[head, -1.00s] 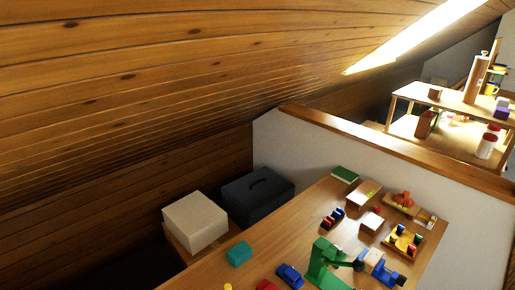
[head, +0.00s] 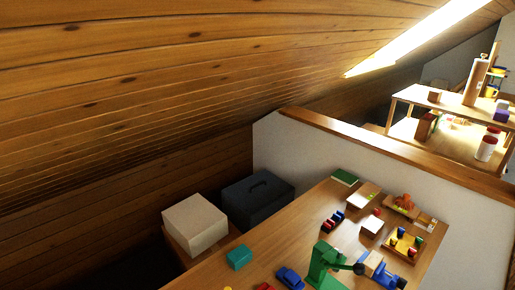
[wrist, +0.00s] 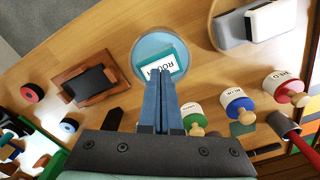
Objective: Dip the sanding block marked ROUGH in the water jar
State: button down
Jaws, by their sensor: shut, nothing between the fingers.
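The sanding block (wrist: 161,66) is teal with a white label reading ROUGH, partly covered by my fingertips in the wrist view. It lies tilted within the round, light-blue opening of the water jar (wrist: 145,44). How deep it sits in the water I cannot tell. My gripper (wrist: 159,76) has its two blue fingers shut together with nothing between them. The fingertips overlap the lower edge of the label; whether they touch the block is unclear. I cannot make out the block, the jar or my gripper in the head view.
In the wrist view, labelled pots with round knobs, such as the red one (wrist: 287,88), stand to the right. A dark block on a wooden tray (wrist: 65,92) lies left; a rimmed tray (wrist: 229,46) is upper right. The head view shows a crowded table with a teal box (head: 239,257).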

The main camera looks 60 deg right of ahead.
jog(key=shift+f+b, duration=0.6)
jog(key=shift+f, duration=0.25)
dwell(0.3)
jog(key=shift+r, duration=0.1)
dwell(0.4)
jog(key=shift+r+p, duration=3.45)
jog(key=shift+p, duration=0.2)
